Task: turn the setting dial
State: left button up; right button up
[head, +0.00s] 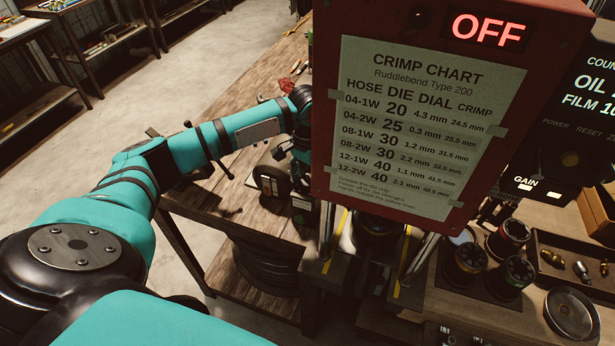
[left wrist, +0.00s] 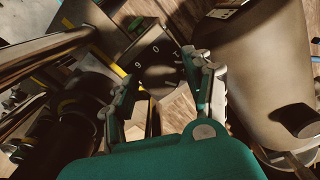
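The setting dial (left wrist: 158,76) shows in the left wrist view as a dark face with white numerals, among them 9, 0 and 1. It sits on the side of a dark box. My left gripper (left wrist: 162,66) is open, one finger on each side of the dial in the picture. I cannot tell whether the fingers touch it. The lower part of the dial is in shadow. In the head view my left arm reaches to the left side of the red crimper (head: 322,150), and the gripper there is dark and partly hidden. My right gripper is not in view.
The crimp chart (head: 412,125) and a red OFF sign (head: 487,29) are on the crimper's front. A wooden bench (head: 262,75) lies behind my left arm. Several dark round dies (head: 470,257) and a tray of fittings (head: 575,262) stand at the right. A large pale cylinder (left wrist: 262,70) is beside the gripper.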

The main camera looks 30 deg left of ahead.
aim_at(307, 181)
pick_arm(q)
jog(key=c, duration=0.8)
jog(key=shift+n, duration=0.8)
jog(key=shift+c, duration=0.2)
jog(key=o, duration=1.2)
jog(key=shift+r, duration=0.15)
notch_tip(307, 181, up, 12)
jog(key=shift+f, duration=0.1)
jog(key=shift+f, duration=0.1)
